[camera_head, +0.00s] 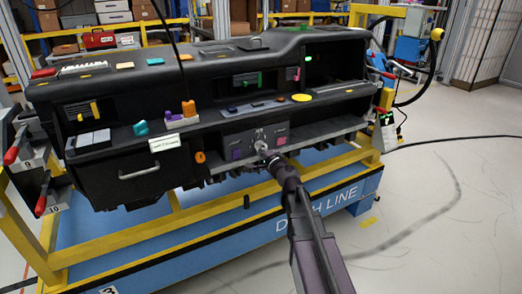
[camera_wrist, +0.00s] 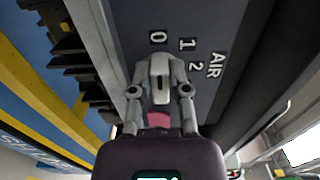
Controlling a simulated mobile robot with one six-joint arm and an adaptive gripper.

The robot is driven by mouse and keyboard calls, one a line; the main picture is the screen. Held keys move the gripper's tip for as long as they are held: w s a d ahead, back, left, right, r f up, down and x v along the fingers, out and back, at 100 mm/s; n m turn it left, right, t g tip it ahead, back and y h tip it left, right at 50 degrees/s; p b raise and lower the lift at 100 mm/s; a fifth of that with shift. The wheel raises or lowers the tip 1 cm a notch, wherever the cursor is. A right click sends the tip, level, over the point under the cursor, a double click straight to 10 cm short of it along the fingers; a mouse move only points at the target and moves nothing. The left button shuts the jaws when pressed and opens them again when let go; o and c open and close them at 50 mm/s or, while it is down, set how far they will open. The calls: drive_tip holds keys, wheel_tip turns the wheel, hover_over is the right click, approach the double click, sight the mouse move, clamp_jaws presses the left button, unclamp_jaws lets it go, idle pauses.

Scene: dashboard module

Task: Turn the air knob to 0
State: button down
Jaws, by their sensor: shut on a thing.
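The air knob (camera_wrist: 160,70) is a light grey knob on the dark grey panel of the dashboard (camera_head: 236,142). In the wrist view the printed labels 0 (camera_wrist: 157,37), 1 (camera_wrist: 187,44), 2 (camera_wrist: 195,66) and AIR (camera_wrist: 215,65) stand beyond it and to its right. My gripper (camera_wrist: 160,88) has one finger on each side of the knob and is shut on it. A short dark mark shows on the knob's face; I cannot tell surely which number the knob points to. In the head view my gripper (camera_head: 266,155) reaches the panel's lower middle and hides most of the knob.
The dashboard rests on a yellow and blue frame (camera_head: 230,235). Coloured knobs and buttons sit along its shelf, with an orange piece (camera_head: 188,108) above left. The floor (camera_head: 450,220) at right is open, with a cable.

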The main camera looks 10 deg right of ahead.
drive_tip(key=shift+w+d+r, duration=0.1)
drive_tip(key=shift+w, duration=0.35)
drive_tip(key=c, duration=0.6)
unclamp_jaws()
drive_tip(key=shift+s+r, duration=0.1)
drive_tip(key=shift+f, duration=0.2)
drive_tip(key=shift+s, duration=0.25)
drive_tip(key=v, duration=1.1)
drive_tip(key=shift+s, duration=0.3)
